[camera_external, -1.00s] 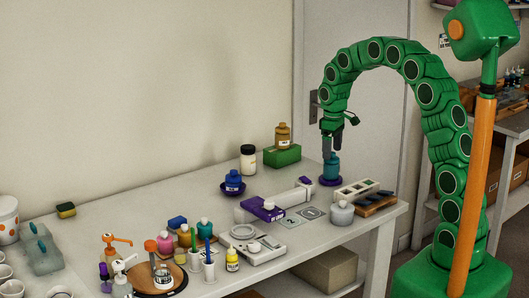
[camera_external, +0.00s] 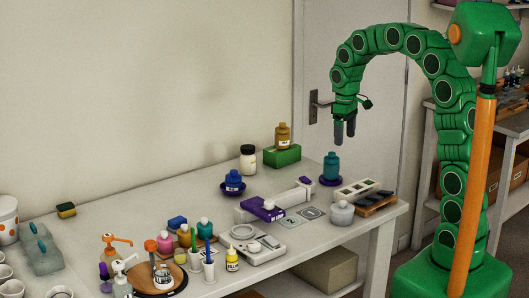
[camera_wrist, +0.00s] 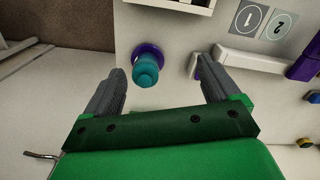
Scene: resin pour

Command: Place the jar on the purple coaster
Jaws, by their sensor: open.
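A teal jar (camera_external: 331,166) stands upright on a round purple coaster (camera_external: 331,181) near the far right part of the table. In the wrist view the jar (camera_wrist: 145,70) is seen from above, with the purple coaster (camera_wrist: 150,50) showing around its base. My gripper (camera_external: 344,133) is open and empty, above and a little to the right of the jar in the outside view. In the wrist view the two fingers (camera_wrist: 163,78) are wide apart, and nothing is between them in their grip.
A blue jar (camera_external: 233,181) sits on a dark dish left of the coaster. A brown bottle (camera_external: 283,135) stands on a green block (camera_external: 283,156) behind. A white tray (camera_external: 357,190) and a grey pot (camera_external: 341,213) are in front. Several bottles crowd the table's left front.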

